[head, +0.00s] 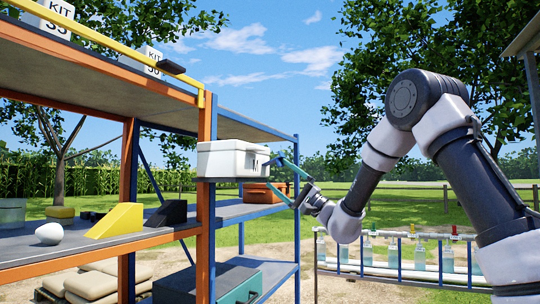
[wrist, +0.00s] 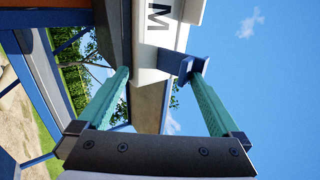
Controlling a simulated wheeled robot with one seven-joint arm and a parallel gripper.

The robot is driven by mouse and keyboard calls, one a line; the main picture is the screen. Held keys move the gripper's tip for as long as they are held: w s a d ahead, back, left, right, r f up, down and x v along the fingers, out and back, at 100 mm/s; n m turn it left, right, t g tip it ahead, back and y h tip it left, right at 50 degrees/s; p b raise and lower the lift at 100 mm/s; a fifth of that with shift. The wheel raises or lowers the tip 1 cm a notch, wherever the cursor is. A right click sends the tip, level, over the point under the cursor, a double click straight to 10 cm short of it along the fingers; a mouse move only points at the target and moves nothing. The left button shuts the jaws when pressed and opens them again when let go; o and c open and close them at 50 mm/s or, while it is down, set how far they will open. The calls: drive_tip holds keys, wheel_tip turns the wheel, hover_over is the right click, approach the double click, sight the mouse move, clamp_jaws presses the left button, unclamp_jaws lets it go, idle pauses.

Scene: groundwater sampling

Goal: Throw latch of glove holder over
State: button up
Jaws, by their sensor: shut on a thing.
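The glove holder is most likely the white box (head: 228,158) at the end of the shelf in the head view. Its white face with a letter M shows at the top of the wrist view (wrist: 150,62). A dark blue latch (wrist: 188,66) sticks out at its edge, beside the right fingertip. My gripper (head: 271,172) is at the box's right end, its teal fingers spread either side of the box edge and latch. The fingers also show in the wrist view (wrist: 162,70). I take it to be shut on the latch; the exact contact is partly hidden.
An orange and blue shelf rack (head: 207,190) stands at left, with a yellow wedge (head: 118,221) and a white rounded item (head: 49,233) on it. An orange case (head: 262,192) lies behind the gripper. A bottle rack (head: 400,262) stands at right, with open grass beyond.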

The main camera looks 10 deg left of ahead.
drive_tip(key=shift+s+a+f+y, duration=0.1)
drive_tip(key=shift+a+f+y, duration=0.2)
drive_tip(key=shift+a+f, duration=0.25)
drive_tip(key=o, duration=0.5)
drive_tip(key=shift+c, duration=0.2)
drive_tip(key=c, duration=0.7)
drive_tip(key=v, duration=1.1)
drive_tip(key=shift+d+r, duration=0.35)
drive_tip(key=shift+r, duration=0.05)
